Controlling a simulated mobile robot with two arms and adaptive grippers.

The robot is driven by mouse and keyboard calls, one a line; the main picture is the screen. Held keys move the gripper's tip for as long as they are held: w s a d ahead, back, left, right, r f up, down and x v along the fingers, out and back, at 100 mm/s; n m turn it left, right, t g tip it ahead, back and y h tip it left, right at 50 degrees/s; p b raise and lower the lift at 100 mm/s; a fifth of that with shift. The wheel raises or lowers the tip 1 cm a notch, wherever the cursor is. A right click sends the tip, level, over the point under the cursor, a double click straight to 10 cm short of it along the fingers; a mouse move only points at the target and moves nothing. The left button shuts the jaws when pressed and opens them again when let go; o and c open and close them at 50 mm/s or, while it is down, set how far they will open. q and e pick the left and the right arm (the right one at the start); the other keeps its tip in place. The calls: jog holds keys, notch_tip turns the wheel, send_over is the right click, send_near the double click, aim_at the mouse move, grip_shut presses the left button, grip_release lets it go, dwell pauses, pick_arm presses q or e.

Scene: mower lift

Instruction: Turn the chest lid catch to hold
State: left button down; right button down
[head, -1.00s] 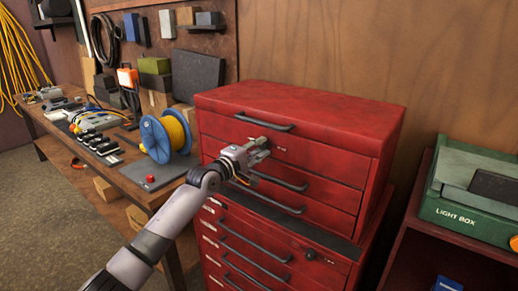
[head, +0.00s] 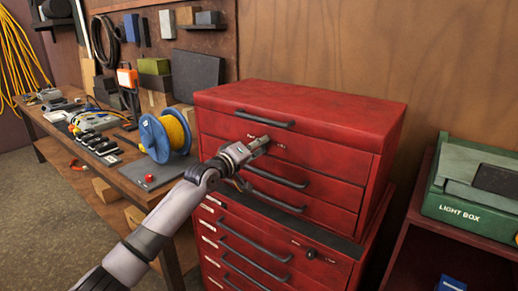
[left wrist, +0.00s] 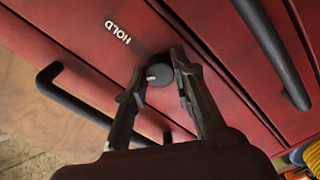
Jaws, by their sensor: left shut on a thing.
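The red tool chest (head: 310,165) stands on a red drawer cabinet, with its lid (head: 300,105) closed. My left gripper (head: 260,146) is at the chest's upper front, below the lid handle. In the left wrist view its two fingers (left wrist: 158,72) are shut on the round black catch knob (left wrist: 158,77), one on each side. A short pale mark shows on the knob. The white word HOLD (left wrist: 117,32) is printed on the red front, up and left of the knob in that view. In the head view the gripper hides the knob. My right gripper is not in view.
Black bar handles (head: 278,175) stick out from the drawers just below the gripper. Another dark knob (head: 311,254) is on the lower cabinet. A workbench with a blue cable reel (head: 158,138) is at left. A green light box (head: 465,190) is at right.

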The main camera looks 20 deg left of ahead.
pick_arm(q)
jog(key=m+b, duration=0.1)
jog(key=m, duration=0.4)
jog(key=shift+f+m, duration=0.1)
jog(key=shift+m, duration=0.2)
jog(key=m, duration=0.5)
jog(key=shift+p, duration=0.3)
jog(key=shift+m, duration=0.4)
jog(key=c, duration=1.3)
grip_release()
jog(key=v, duration=1.2)
